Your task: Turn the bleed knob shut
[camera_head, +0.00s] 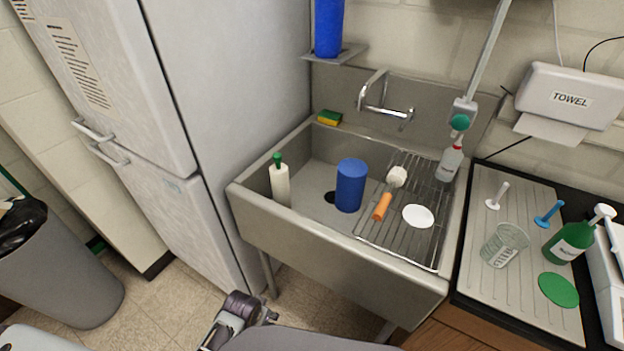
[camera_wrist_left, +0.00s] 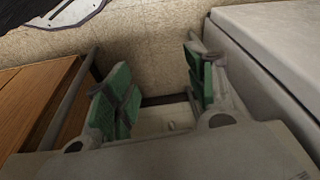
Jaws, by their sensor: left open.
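A round teal knob (camera_head: 460,122) sits on a grey block (camera_head: 463,108) at the lower end of a slanted grey pipe, above the sink's back right corner. It is the only knob on that pipe; I cannot tell how far it is turned. My left gripper (camera_head: 262,313) is low in front of the sink, far from the knob. In the left wrist view its green-padded fingers (camera_wrist_left: 163,92) are apart with nothing between them. My right gripper is not in view.
The steel sink (camera_head: 320,262) holds a blue cylinder (camera_head: 350,186), a white bottle (camera_head: 280,184) and a wire rack (camera_head: 392,236). A spray bottle (camera_head: 450,162) stands just below the knob. A refrigerator (camera_head: 236,90) stands left; a cluttered drainboard (camera_head: 490,270) lies right.

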